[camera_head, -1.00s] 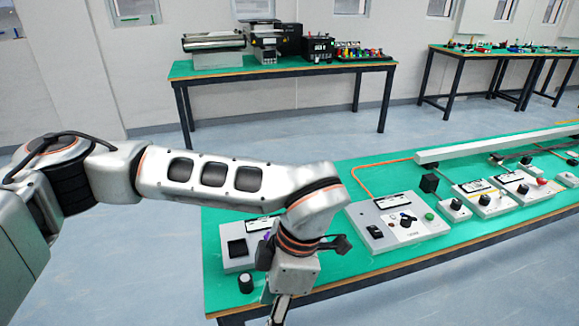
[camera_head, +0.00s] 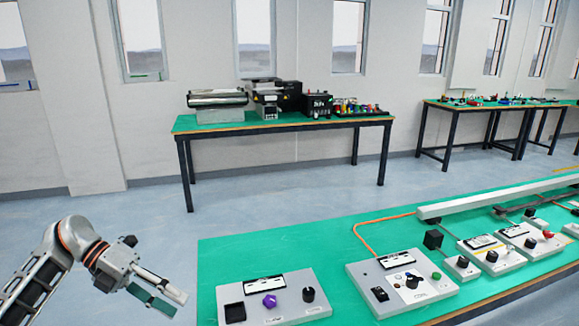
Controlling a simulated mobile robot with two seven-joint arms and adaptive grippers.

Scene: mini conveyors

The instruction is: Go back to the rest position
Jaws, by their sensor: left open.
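My left gripper (camera_head: 158,295) is at the lower left of the head view, off the left end of the near green table (camera_head: 300,250). Its fingers are apart and I see nothing between them. My left arm is bent, with its forearm at the lower left edge. My right gripper is not in the head view.
On the near table stand a control box (camera_head: 262,312) with a purple knob (camera_head: 270,301) and a black knob (camera_head: 308,295), and a larger control box (camera_head: 402,285). A back table (camera_head: 280,124) holds machines. Blue floor (camera_head: 130,210) lies clear between the tables.

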